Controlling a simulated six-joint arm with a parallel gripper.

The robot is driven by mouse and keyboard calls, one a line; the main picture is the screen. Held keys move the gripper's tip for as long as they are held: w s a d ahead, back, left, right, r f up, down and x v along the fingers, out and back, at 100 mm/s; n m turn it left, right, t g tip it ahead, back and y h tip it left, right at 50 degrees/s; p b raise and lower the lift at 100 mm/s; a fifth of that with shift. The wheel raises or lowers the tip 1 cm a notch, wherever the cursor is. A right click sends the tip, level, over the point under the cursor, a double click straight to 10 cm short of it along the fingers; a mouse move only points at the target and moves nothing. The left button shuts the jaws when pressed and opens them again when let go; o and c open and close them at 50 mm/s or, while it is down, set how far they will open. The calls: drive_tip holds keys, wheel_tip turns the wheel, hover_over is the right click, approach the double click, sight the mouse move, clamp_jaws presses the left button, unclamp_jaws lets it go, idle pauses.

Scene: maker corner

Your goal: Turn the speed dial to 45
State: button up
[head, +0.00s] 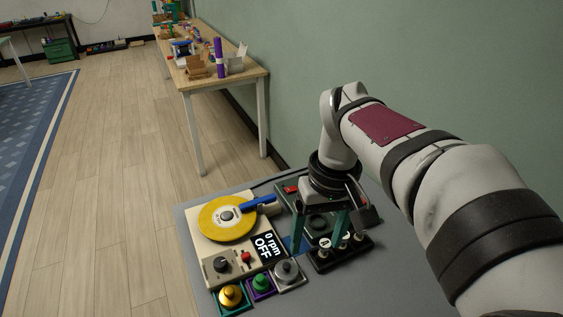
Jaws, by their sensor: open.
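A cream turntable unit (199,248) with a yellow disc (213,224) stands on the grey table. A dark round dial (221,265), likely the speed dial, sits at its front left; its setting is too small to read. A red switch (246,258) is beside the dial. The display (266,247) reads "0 rpm" and "OFF". My gripper (320,243) is open, its teal fingers pointing down, to the right of the turntable and clear of the dial.
A blue arm (259,203) lies at the disc's right. A dark unit and a black strip with pale round tops (358,237) sit around my gripper. Bare table lies at front right.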

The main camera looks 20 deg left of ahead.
drive_tip(key=w+a+f+n, duration=0.2)
drive_tip(key=w+a+n, duration=0.25)
drive_tip(key=a, duration=0.45)
drive_tip(key=n, duration=0.7)
approach(220, 262)
drive_tip(key=shift+t+h, duration=0.3)
drive_tip(key=shift+h, duration=0.1)
drive_tip(key=f, duration=0.8)
drive_tip(key=shift+s+a+f, duration=0.2)
drive_tip(key=shift+a+f, duration=0.15)
drive_tip(key=shift+a, duration=0.05)
clamp_jaws()
